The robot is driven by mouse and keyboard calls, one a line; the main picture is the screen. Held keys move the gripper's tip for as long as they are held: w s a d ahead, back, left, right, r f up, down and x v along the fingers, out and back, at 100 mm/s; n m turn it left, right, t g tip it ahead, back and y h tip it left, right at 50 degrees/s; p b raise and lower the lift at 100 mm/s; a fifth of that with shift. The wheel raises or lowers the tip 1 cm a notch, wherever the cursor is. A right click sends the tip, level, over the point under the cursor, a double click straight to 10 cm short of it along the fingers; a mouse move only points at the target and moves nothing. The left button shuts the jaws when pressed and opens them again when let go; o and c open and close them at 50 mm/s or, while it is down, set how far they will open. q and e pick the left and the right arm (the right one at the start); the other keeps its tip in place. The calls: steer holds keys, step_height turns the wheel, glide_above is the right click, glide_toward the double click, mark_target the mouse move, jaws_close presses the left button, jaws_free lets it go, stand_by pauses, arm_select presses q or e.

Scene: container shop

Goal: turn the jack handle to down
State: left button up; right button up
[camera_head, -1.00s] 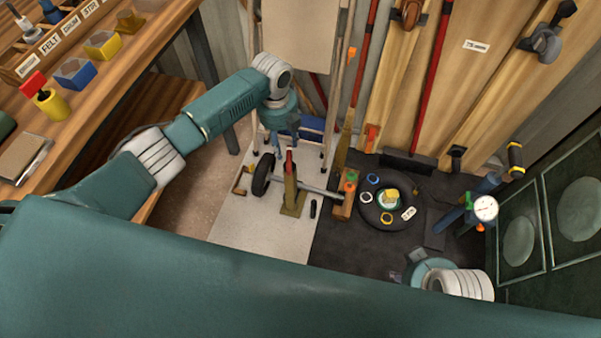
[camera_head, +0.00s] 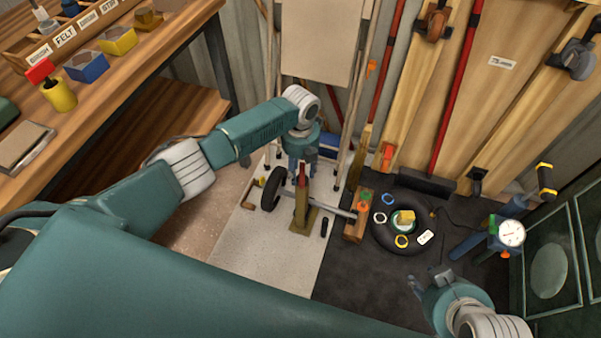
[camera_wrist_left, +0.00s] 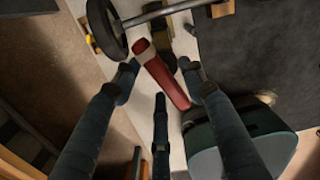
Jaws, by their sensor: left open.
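The jack (camera_head: 302,210) is a brass-coloured stand on the pale floor panel. Its red handle (camera_head: 302,173) sticks up from the top. My left gripper (camera_head: 299,172) is at the handle's upper end and partly overlaps it in the head view. In the left wrist view, the red handle (camera_wrist_left: 163,76) runs slantwise between the spread fingers of my left gripper (camera_wrist_left: 160,72), which is open. My right gripper (camera_head: 426,278) is at the lower right, away from the jack, with fingers apart and empty.
A wheel (camera_head: 271,187) and a metal axle (camera_head: 335,205) are beside the jack, the axle reaching a wooden block (camera_head: 356,228). A black tyre (camera_head: 385,238) with coloured rings lies on the dark mat. A workbench (camera_head: 150,70) stands at left; planks lean at the back.

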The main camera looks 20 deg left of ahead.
arm_select(q)
steer(key=shift+f, duration=0.3)
arm_select(e)
steer(key=shift+w+a+r+t, duration=0.2)
steer(key=shift+w+r+t, duration=0.1)
steer(key=shift+w, duration=0.35)
arm_select(q)
jaws_close()
